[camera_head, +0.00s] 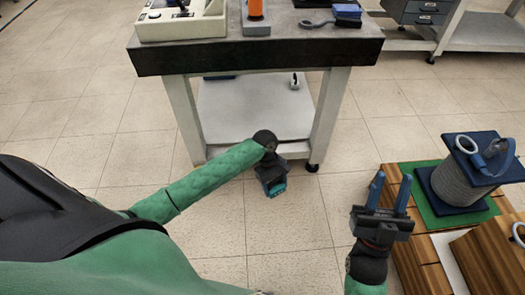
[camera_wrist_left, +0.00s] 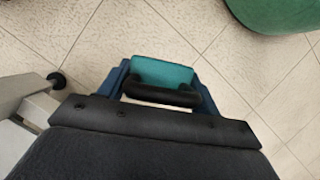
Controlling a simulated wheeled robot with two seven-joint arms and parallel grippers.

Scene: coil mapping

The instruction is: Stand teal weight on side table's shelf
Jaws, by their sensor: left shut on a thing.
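The teal weight (camera_wrist_left: 162,72) is held between the blue fingers of my left gripper (camera_wrist_left: 163,90). A dark bar crosses in front of it in the left wrist view. In the head view only a small teal part of the weight (camera_head: 277,188) shows below my left gripper (camera_head: 274,182), above the floor in front of the side table (camera_head: 258,58). The table's light lower shelf (camera_head: 235,108) lies beyond my left gripper, partly hidden by the tabletop.
The tabletop carries a beige device (camera_head: 182,20), an orange-and-grey item (camera_head: 256,18) and blue things at the right. A small ringed object (camera_head: 294,82) is on the shelf. A coil (camera_head: 461,184) sits on the wooden stand (camera_head: 410,236) at right. A caster (camera_head: 312,168) stands near my left gripper.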

